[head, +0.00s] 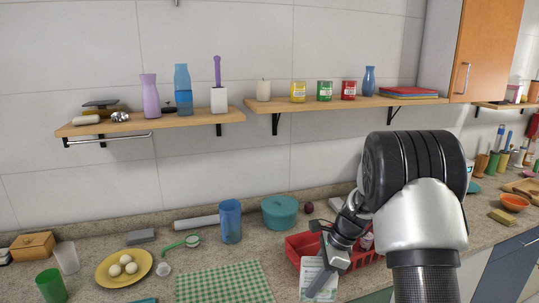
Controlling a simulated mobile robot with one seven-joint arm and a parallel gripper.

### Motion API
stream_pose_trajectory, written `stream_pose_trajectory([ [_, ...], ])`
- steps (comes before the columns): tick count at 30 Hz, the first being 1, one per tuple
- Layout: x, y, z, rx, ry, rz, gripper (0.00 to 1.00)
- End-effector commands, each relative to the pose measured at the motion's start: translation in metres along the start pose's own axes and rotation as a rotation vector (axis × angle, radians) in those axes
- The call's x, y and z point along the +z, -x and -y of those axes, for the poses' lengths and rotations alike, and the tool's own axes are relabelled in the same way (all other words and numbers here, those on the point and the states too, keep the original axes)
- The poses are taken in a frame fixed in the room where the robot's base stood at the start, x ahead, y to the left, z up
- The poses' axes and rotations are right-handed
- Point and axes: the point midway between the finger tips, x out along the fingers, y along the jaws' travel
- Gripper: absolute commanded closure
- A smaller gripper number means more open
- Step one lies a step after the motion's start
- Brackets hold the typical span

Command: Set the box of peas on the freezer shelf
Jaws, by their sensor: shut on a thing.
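A pale box with green markings (311,274), which looks like the box of peas, is in front of the red rack at the bottom of the head view. My gripper (324,277) is shut on it, with one grey finger across its near face. The box is upright and slightly tilted, and its lower end is cut off by the frame edge. Most of my gripper's far side is hidden behind the box and my wrist. I cannot make out a freezer shelf in this view.
The red rack (298,243) stands on the counter beside my gripper. A teal pot (280,213) and a blue cup (231,222) stand behind it. A green checked cloth (222,284) lies left. Wall shelves (347,104) hold jars and bottles.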

Motion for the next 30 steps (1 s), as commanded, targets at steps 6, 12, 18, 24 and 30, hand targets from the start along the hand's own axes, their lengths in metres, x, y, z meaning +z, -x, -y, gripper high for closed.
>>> stream_pose_trajectory([
  [6,-0.005,-0.001,-0.05,0.299,0.714,-0.002,0.97],
  [12,-0.015,0.008,-0.086,0.511,1.225,-0.004,0.97],
  [18,-0.022,0.015,-0.101,0.61,1.47,-0.005,0.97],
  [24,-0.023,0.015,-0.103,0.621,1.502,-0.003,0.97],
  [30,-0.023,0.015,-0.102,0.619,1.496,-0.005,0.97],
])
